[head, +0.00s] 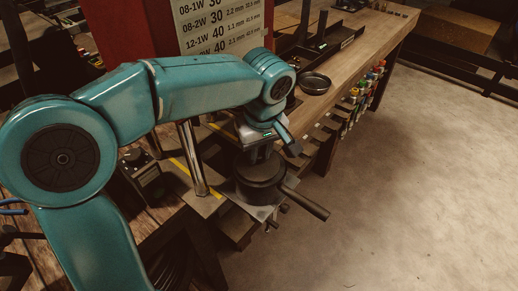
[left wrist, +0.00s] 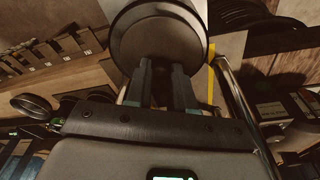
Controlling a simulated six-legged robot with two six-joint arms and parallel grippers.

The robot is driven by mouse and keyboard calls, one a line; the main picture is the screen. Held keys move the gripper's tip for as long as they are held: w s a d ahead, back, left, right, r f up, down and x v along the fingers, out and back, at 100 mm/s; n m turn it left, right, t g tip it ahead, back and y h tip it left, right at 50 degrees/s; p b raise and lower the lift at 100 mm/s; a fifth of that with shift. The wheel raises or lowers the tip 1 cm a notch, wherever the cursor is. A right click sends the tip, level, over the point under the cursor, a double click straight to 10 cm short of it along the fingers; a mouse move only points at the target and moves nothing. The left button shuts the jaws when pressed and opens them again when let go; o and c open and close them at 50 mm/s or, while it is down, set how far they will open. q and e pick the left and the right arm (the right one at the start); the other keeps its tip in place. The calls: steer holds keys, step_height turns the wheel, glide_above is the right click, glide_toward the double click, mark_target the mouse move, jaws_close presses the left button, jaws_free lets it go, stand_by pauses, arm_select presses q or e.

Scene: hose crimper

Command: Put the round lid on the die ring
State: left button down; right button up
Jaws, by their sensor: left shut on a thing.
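My left gripper (head: 262,150) points down over the crimper at the bench edge. In the left wrist view its two fingers (left wrist: 160,88) are closed together at the dark round lid (left wrist: 158,42), which hides what lies beyond it. In the head view the lid (head: 262,166) appears as the top of a dark round stack directly under the gripper. The dark die ring (head: 256,192) seems to be the lower part of that stack. I cannot tell whether the lid touches the ring or is fully seated. My right gripper is not in view.
A dark lever handle (head: 306,204) sticks out right from the crimper. A steel post (head: 193,160) stands close left of it. A shallow black dish (head: 315,83) lies on the bench behind. A sign board (head: 220,25) stands at the back. The floor (head: 420,180) to the right is clear.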

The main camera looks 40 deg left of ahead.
arm_select(q)
steer(key=shift+w+f, duration=0.3)
steer(key=shift+w, duration=0.05)
steer(key=shift+s+f+b, duration=0.15)
steer(key=shift+s+b, duration=0.1)
steer(key=shift+b, duration=0.15)
steer(key=c, duration=0.9)
jaws_free()
steer(key=shift+w, duration=0.2)
steer(key=shift+s, duration=0.1)
steer(key=shift+s, duration=0.1)
steer(key=r, duration=0.5)
steer(key=d+r+p, duration=0.1)
steer(key=r, duration=0.4)
steer(key=s+d+r+p, duration=0.1)
steer(key=r, duration=0.5)
steer(key=shift+r, duration=0.1)
steer(key=shift+s, duration=0.1)
